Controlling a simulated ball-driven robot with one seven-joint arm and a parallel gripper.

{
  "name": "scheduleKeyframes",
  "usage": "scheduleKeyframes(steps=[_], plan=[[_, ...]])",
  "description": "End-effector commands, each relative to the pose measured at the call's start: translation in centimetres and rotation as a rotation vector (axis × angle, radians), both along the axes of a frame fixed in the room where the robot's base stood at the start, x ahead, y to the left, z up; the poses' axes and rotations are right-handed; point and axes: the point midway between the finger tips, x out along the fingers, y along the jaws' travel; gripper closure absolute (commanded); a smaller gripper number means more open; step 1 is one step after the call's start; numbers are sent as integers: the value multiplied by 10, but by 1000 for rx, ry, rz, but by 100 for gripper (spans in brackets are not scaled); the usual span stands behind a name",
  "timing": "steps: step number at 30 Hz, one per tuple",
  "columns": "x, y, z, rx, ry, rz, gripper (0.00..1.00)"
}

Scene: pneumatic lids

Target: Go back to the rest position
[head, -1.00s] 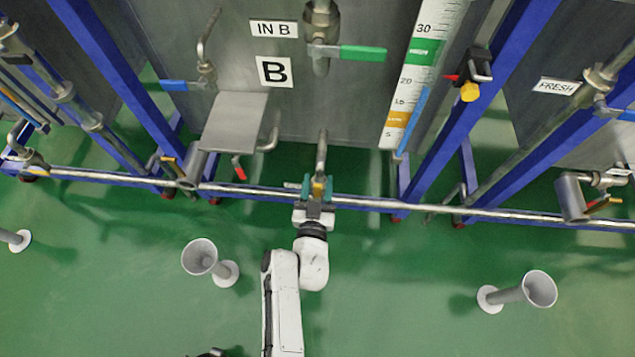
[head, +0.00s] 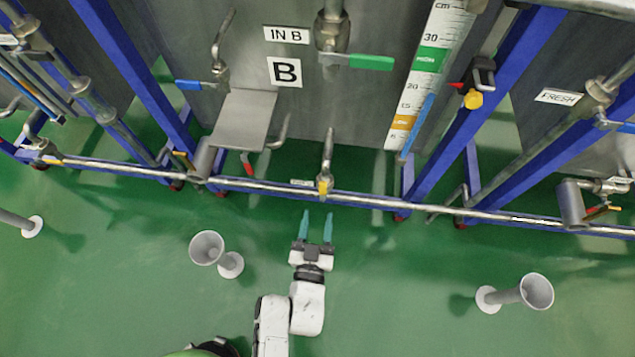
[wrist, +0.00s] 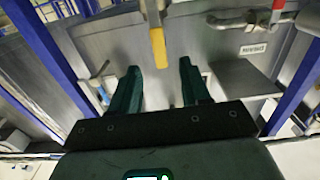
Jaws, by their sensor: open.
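My gripper (head: 317,228) is in the lower middle of the head view, with its two teal fingers apart and nothing between them. It points toward the pipe rail and sits a little short of it over the green floor. In the wrist view my gripper (wrist: 160,88) shows both fingers spread.
A long metal pipe rail (head: 380,200) runs across in front of the grey tank B (head: 340,110). Blue frame posts (head: 475,110) stand beside it. Grey funnels on stands rise left (head: 207,248) and right (head: 537,292) of my arm. The green floor between them is clear.

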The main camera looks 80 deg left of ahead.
Motion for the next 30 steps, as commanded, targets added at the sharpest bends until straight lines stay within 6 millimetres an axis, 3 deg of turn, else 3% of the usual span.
scheduleKeyframes(steps=[12,17,23,26,30], plan=[[0,0,0,0,0,0,53],[27,-13,-1,-59,47,-30,53],[93,-72,-5,-237,189,-129,53],[122,-117,-7,-332,279,-197,53],[150,-193,-6,-464,420,-313,53]])
